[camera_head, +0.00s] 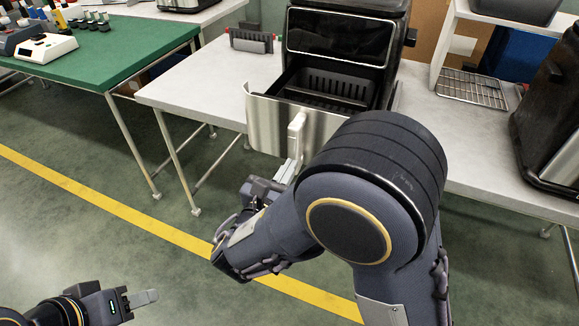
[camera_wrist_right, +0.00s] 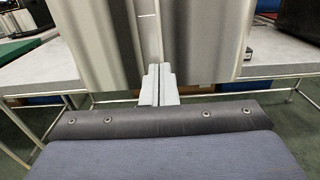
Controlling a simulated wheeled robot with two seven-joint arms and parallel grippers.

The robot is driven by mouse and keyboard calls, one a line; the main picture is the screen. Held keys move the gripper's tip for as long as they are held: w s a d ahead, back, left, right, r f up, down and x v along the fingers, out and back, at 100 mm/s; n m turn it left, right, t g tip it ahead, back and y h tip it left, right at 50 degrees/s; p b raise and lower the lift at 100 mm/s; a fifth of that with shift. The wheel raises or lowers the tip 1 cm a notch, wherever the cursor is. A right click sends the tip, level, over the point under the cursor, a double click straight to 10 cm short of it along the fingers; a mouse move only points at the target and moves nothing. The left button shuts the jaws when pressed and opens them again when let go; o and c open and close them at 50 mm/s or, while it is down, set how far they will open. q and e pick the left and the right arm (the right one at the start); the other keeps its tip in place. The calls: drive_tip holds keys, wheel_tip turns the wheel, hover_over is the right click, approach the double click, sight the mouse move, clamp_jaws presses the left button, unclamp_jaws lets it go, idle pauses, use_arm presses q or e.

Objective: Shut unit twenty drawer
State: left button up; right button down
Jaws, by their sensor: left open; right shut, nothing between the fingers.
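The black air fryer unit (camera_head: 340,38) stands on the white table with its drawer pulled out toward me. The drawer's steel front (camera_head: 262,112) has a pale upright handle (camera_head: 297,135). My right gripper (camera_head: 288,172) is shut and empty, close to the lower end of the handle. In the right wrist view its closed fingertips (camera_wrist_right: 158,84) point at the drawer front (camera_wrist_right: 100,45), by the handle (camera_wrist_right: 149,35); I cannot tell whether they touch. My right arm hides part of the drawer's right side. My left gripper (camera_head: 148,297) is open and empty at the lower left, away from the unit.
A white table (camera_head: 195,85) bears the unit and a small grey rack (camera_head: 252,40). A green table (camera_head: 110,48) with small equipment is on the left. A wire rack (camera_head: 470,87) and another black appliance (camera_head: 555,120) are on the right. The floor before the table is open.

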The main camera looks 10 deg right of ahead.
drive_tip(key=shift+w+d, duration=0.2)
drive_tip(key=shift+w, duration=0.15)
drive_tip(key=shift+w+d, duration=0.1)
